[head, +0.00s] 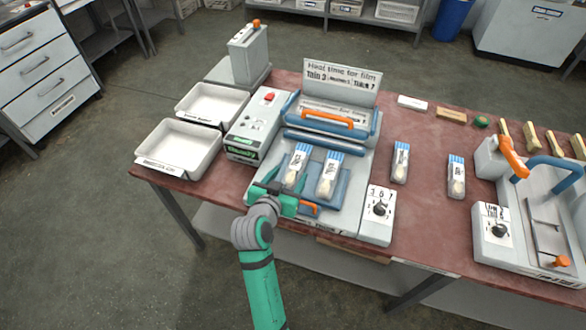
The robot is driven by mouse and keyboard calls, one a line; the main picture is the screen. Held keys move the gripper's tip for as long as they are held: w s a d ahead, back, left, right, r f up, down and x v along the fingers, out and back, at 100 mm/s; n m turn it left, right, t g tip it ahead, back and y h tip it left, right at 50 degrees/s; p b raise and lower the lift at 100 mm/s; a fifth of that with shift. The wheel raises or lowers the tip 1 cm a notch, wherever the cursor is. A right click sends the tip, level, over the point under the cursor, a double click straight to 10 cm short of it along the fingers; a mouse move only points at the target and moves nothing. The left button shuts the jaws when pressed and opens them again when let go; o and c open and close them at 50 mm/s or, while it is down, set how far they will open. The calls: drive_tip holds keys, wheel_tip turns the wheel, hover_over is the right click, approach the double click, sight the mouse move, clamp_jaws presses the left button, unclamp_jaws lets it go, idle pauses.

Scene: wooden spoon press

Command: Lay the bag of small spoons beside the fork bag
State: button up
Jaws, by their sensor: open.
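Two clear bags with blue-striped tops lie side by side on the blue-edged tray of the sealing press, a left bag (298,160) and a right bag (330,174). Two similar bags lie on the red table right of the press, a nearer-left one (400,162) and a farther-right one (456,180). The far-right bag shows a pale rounded end like a spoon bowl. Which bag holds forks and which small spoons is too small to tell surely. My green gripper (286,180) is open at the near end of the left tray bag, its fingers appearing on either side of it.
The press (329,121) has an orange handle, with a dial box (379,210) to its right. Two white trays (178,148) (212,104) stand left. A second press (545,215) stands at right. Bare red table (428,205) lies around the two right bags.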

drive_tip(key=shift+v, duration=2.25)
